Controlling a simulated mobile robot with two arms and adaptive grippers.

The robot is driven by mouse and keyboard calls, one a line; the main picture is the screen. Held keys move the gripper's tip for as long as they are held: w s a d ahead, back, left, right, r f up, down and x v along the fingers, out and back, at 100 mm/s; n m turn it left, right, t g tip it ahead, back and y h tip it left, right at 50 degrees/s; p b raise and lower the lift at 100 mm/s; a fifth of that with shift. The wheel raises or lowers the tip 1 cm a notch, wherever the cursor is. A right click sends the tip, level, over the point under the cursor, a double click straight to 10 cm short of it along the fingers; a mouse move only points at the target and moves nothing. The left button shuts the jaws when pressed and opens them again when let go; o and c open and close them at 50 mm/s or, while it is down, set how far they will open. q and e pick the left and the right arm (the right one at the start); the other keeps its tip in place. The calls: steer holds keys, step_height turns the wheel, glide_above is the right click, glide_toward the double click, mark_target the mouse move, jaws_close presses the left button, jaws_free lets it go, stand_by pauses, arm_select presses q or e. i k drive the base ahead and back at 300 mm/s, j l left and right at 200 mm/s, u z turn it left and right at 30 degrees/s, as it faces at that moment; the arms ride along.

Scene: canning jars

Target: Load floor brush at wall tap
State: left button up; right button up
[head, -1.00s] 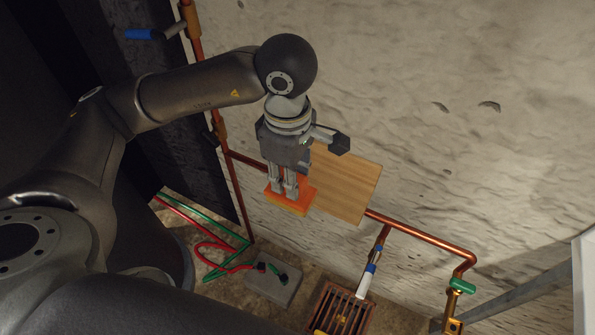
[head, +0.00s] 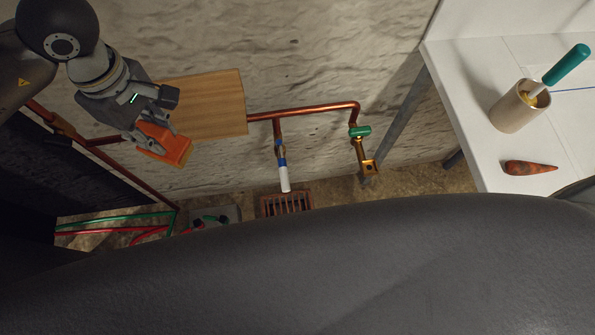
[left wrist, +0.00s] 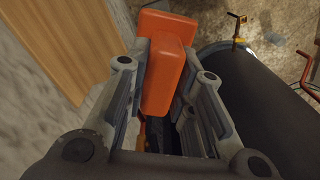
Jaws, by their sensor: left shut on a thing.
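My left gripper (head: 152,133) is shut on an orange block-shaped piece (head: 168,146), probably the floor brush; no bristles show clearly. In the left wrist view the orange piece (left wrist: 166,70) sits between the two fingers (left wrist: 157,100) and sticks out past them. The gripper holds it up in front of the wall, by the left lower edge of a wooden board. The wall tap (head: 362,150), brass with a green handle, is at the right end of a copper pipe, well to the right of the gripper. My right gripper is not in view.
A white-ended pipe branch (head: 284,175) hangs over a floor grate (head: 287,203). A white bench (head: 470,100) at right bears a cup (head: 515,112) with a green-handled tool and an orange-brown cone-shaped thing (head: 530,168).

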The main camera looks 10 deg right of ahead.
mark_target(284, 172)
steer(key=k+j+z, duration=0.1)
steer(key=z, duration=0.7)
steer(key=k+j+z, duration=0.1)
steer(key=z, duration=0.25)
steer(key=k, duration=0.6)
